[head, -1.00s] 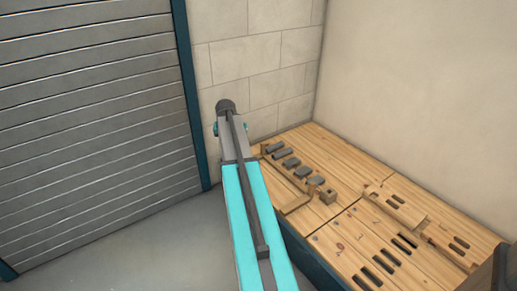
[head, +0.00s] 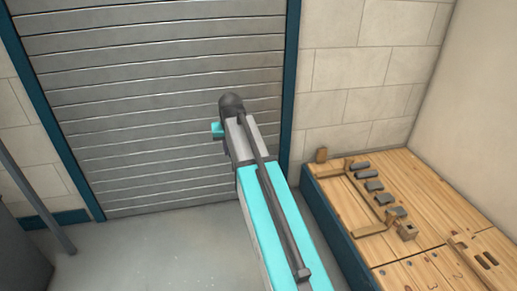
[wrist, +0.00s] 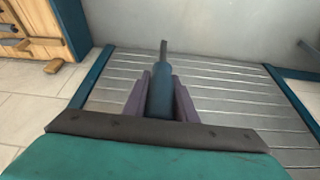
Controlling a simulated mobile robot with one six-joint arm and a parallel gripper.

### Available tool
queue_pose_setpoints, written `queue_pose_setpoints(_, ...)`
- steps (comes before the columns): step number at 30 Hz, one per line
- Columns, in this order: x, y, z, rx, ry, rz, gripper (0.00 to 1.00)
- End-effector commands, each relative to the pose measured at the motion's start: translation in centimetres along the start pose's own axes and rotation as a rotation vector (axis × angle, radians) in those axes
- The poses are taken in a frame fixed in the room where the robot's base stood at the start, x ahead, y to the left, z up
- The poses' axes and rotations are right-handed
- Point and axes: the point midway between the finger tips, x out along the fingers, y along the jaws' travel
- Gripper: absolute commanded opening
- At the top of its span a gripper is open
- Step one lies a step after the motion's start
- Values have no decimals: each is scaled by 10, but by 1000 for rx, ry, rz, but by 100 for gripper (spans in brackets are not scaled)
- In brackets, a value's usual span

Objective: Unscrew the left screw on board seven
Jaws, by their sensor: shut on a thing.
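My gripper (wrist: 161,100) shows in the wrist view, shut on a screwdriver-like tool with a dark blue handle (wrist: 161,92) and a thin grey shaft pointing away from me. The tool is in the air, well apart from the wooden bench top (head: 400,170). In the head view my arm hides the gripper and the tool. Small dark marks, perhaps screws or holes, dot the bench's near boards (head: 420,272). I cannot tell which board is number seven or make out its left screw.
A row of dark grey blocks (head: 374,187) lies on the bench beside wooden strips (head: 368,231). A slotted wooden piece (head: 470,250) is at the right. A metal shutter (head: 170,100) stands behind my arm. The floor (head: 150,250) left of the bench is clear.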

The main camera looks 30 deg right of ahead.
Motion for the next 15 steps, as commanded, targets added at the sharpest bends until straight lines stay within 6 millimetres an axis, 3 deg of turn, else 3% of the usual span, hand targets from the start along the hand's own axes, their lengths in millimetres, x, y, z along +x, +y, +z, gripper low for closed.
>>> queue_pose_setpoints(1,-7,-20,5,-35,3,-14,0)
queue_pose_setpoints(6,-28,-79,21,-147,6,-60,0)
queue_pose_setpoints(10,-43,-114,32,-217,9,-88,0)
queue_pose_setpoints(15,-53,-138,42,-270,10,-109,0)
